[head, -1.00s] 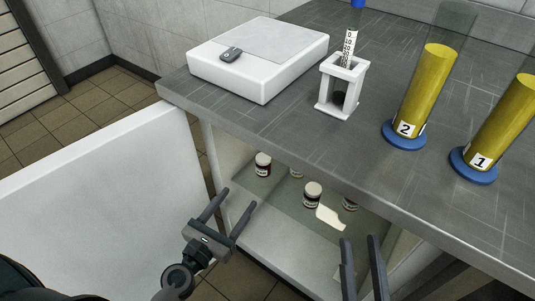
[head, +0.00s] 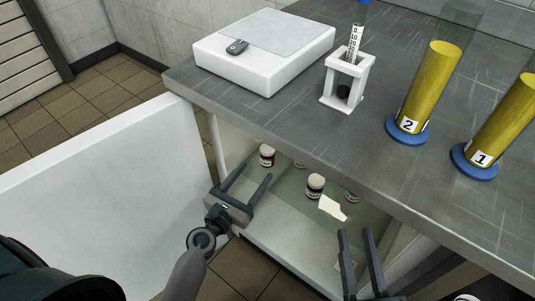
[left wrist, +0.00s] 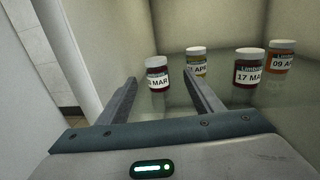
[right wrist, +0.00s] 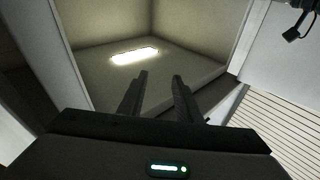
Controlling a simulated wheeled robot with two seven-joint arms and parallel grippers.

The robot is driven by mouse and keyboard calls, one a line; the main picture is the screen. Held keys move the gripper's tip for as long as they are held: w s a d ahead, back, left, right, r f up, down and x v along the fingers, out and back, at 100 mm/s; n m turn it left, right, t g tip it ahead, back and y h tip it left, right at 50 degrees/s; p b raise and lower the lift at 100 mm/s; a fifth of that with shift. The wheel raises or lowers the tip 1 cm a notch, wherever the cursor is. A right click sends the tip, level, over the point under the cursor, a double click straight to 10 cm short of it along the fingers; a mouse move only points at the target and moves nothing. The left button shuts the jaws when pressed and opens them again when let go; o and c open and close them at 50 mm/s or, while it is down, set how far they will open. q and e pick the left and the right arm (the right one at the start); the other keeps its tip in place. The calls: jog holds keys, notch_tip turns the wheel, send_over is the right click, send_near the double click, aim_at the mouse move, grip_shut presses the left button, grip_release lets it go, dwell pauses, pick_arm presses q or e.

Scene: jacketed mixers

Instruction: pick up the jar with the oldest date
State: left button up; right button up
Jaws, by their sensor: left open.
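Several lidded jars stand on a glass shelf inside the open cabinet. In the left wrist view, a dark red jar (left wrist: 157,74) shows a MAR date, its day hard to read. Behind it is a yellowish jar (left wrist: 196,61) with an APR date, its day partly unclear. To the right are a red jar marked 17 MAR (left wrist: 247,67) and an orange jar marked 09 APR (left wrist: 281,56). My left gripper (head: 257,168) is open and empty, short of the dark red jar (head: 267,156), which lies ahead between its fingers. My right gripper (head: 355,232) is open and empty, in front of the cabinet.
The open white door (head: 110,190) stands left of my left arm. The counter (head: 290,110) overhangs the shelf. On it are a white scale (head: 262,55), a small white stand (head: 347,82) and two yellow cylinders (head: 427,85). A pale slip (head: 332,207) shows near the jars.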

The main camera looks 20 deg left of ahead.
aim_at(263, 158)
pick_arm(q)
jog(key=x, duration=0.4)
jog(key=shift+w, duration=0.1)
jog(key=shift+w+d, duration=0.15)
jog(key=shift+w, duration=0.3)
pick_arm(e)
jog(key=shift+w+f, duration=0.1)
jog(key=shift+f, duration=0.2)
pick_arm(q)
jog(key=shift+w, duration=0.15)
jog(key=shift+a+f+b+x, duration=0.1)
jog(key=shift+b+x, duration=0.05)
jog(key=shift+x, duration=0.65)
jog(key=shift+a+f+b+x, duration=0.1)
jog(key=shift+x, duration=0.7)
jog(key=shift+a+f+b+x, duration=0.1)
jog(key=shift+a+b+x, duration=0.05)
jog(key=shift+x, duration=0.7)
jog(key=shift+r, duration=0.1)
pick_arm(e)
jog(key=r, duration=0.1)
jog(key=s+r+t, duration=0.1)
jog(key=r, duration=0.1)
jog(key=shift+s, duration=0.15)
pick_arm(q)
jog(key=shift+c, duration=0.7)
jog(key=c, duration=1.1)
